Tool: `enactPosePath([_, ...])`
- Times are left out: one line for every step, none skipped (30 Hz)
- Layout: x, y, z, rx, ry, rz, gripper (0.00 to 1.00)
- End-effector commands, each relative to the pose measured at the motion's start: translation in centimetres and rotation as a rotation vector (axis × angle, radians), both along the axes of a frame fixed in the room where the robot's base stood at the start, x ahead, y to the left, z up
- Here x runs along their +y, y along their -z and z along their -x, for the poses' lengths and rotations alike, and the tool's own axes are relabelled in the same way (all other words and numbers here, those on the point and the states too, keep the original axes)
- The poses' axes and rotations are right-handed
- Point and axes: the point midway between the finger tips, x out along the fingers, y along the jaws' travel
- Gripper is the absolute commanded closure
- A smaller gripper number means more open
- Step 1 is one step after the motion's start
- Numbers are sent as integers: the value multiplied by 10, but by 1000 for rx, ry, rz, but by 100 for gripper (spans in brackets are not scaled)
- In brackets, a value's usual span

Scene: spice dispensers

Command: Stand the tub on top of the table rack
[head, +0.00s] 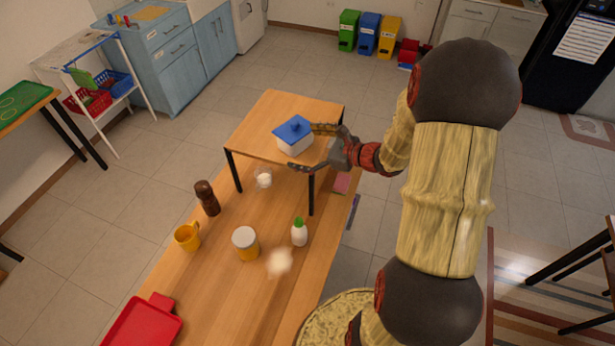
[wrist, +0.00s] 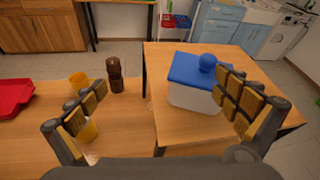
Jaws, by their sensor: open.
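The tub (head: 294,144) is a white container with a blue knobbed lid. It appears to stand upright on top of the table rack (head: 268,110), a small wooden top on black legs, close to its front edge. In the wrist view the tub (wrist: 193,97) shows on the rack's wooden surface. My gripper (head: 305,147) is open, coming from the right, with one finger behind the tub and one in front. In the wrist view the right finger overlaps the tub's right side, while the left finger is well apart from it. The tub's underside is hidden.
On the lower table are a brown mill (head: 207,198), a yellow mug (head: 187,237), a white-lidded yellow jar (head: 246,244), a green-capped bottle (head: 299,233) and a red board (head: 143,325). The rack's back is clear.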

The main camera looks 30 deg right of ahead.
Motion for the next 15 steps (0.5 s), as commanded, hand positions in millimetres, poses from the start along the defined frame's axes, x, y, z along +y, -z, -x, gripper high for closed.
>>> enactPosePath([38,-23,6,-21,-132,93,0])
enactPosePath([60,-33,12,-31,-214,154,0])
enactPosePath([88,-45,25,-45,-327,238,0])
enactPosePath([108,-52,36,-57,-412,307,0])
enactPosePath([126,-59,48,-68,-495,374,0])
enactPosePath([147,-67,65,-86,-603,467,0])
enactPosePath([160,-72,78,-100,-682,538,0])
enactPosePath([172,-76,92,-116,-758,611,0])
enactPosePath([184,-81,111,-137,-859,709,0])
enactPosePath([192,-84,125,-155,-932,784,0])
enactPosePath([198,-87,139,-172,-1003,860,0])
enactPosePath([203,-91,156,-197,-1093,965,0])
enactPosePath([205,-94,169,-217,-1160,1045,0])
enactPosePath([205,-97,181,-235,-1222,1124,0])
enactPosePath([204,-102,196,-262,-1303,1237,0])
